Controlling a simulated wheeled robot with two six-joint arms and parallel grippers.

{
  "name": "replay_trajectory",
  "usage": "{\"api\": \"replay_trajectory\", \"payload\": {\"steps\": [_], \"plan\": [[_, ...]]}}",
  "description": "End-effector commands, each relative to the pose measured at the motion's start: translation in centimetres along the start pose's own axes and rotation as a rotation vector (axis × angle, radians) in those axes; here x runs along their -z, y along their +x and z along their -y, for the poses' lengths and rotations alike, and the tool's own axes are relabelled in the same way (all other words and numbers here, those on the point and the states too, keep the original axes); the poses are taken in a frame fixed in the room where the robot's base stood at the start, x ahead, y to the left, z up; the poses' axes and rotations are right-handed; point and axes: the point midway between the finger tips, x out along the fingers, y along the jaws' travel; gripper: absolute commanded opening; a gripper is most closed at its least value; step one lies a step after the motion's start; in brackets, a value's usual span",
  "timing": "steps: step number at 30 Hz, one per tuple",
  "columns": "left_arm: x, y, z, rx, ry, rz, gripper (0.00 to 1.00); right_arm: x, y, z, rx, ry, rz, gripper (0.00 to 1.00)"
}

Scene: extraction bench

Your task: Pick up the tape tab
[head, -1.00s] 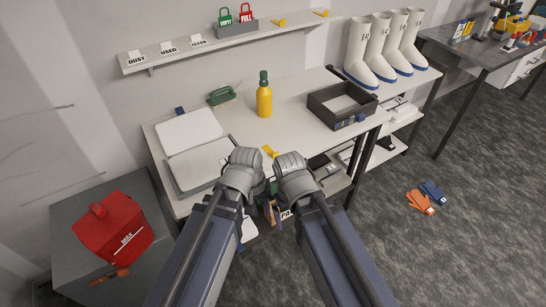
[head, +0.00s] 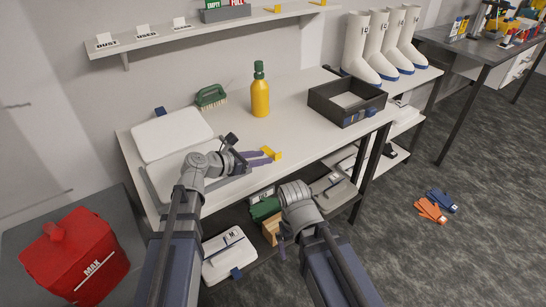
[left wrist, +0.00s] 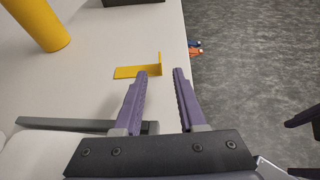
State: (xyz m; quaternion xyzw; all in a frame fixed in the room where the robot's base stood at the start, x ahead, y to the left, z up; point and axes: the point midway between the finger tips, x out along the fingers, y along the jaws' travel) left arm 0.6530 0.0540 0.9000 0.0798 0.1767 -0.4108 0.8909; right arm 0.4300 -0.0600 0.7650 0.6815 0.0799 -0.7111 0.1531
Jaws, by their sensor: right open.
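The tape tab (head: 277,155) is a small yellow L-shaped piece at the front edge of the white bench. It also shows in the left wrist view (left wrist: 138,71), with one flat leg on the top and one leg standing along the edge. My left gripper (head: 265,154) is open, with its purple fingers pointing at the tab. In the left wrist view the left gripper (left wrist: 162,71) has the tab just beyond its fingertips, mostly to the left, with nothing between the fingers. My right gripper (head: 281,243) is low in front of the bench, open, its fingers partly hidden.
A yellow bottle (head: 260,97), a green brush (head: 210,96) and a dark open box (head: 347,103) stand on the bench. A white panel (head: 168,133) lies at its left. Similar yellow pieces (head: 275,9) sit on the wall shelf. The bench top around the tab is clear.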

Motion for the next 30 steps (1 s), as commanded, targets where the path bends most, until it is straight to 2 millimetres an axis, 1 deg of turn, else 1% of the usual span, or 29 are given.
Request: {"api": "replay_trajectory", "payload": {"steps": [6,11,14,17,21,24,30], "plan": [[0.1,2.3,0.0,0.003,0.002,-0.001,0.40,0.1,0.9,0.1,0.000,0.000,0.000,1.00],[0.0,2.5,0.0,0.001,0.002,-0.001,0.40,0.1,0.9,0.1,0.000,0.000,0.000,1.00],[-0.1,3.1,0.0,0.002,0.003,-0.002,0.40,0.1,1.1,0.1,0.000,0.000,0.000,1.00],[-0.2,4.4,0.0,0.004,0.005,-0.002,0.40,0.1,1.4,0.1,0.000,0.000,0.000,1.00],[-0.3,6.6,-0.1,0.004,0.005,-0.003,0.40,0.1,2.2,0.2,0.000,0.000,0.000,1.00],[-0.3,7.6,0.0,0.003,0.005,-0.002,0.40,0.1,2.5,0.2,0.000,0.000,0.000,1.00],[-0.5,7.6,0.1,0.002,0.004,-0.002,0.40,0.1,2.4,0.2,0.000,0.000,0.000,1.00]]}}
